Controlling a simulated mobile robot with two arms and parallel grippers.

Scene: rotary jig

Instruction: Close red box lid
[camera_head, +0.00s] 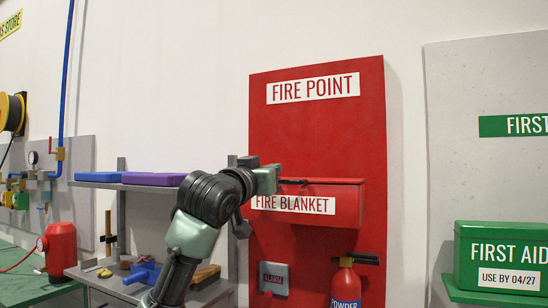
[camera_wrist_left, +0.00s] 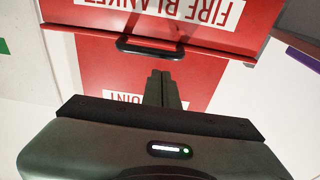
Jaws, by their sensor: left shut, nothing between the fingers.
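The red box (camera_head: 347,208) labelled FIRE BLANKET is mounted on the red FIRE POINT board (camera_head: 320,130). Its lid (camera_head: 340,181) looks low over the box top, but I cannot tell whether it is fully closed. The lid's black handle (camera_wrist_left: 150,48) shows in the left wrist view, where the box label appears upside down. My left gripper (camera_head: 282,182) is at the left part of the lid, by the handle. In the left wrist view its fingers (camera_wrist_left: 162,80) are together and empty, pointing toward the handle; contact is unclear. My right gripper is not in view.
A fire extinguisher (camera_head: 346,282) and an alarm plate (camera_head: 273,278) are below the box. A green first aid box (camera_head: 500,255) stands to the right. A shelf with blue and purple cases (camera_head: 153,179) and a workbench with tools are to the left.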

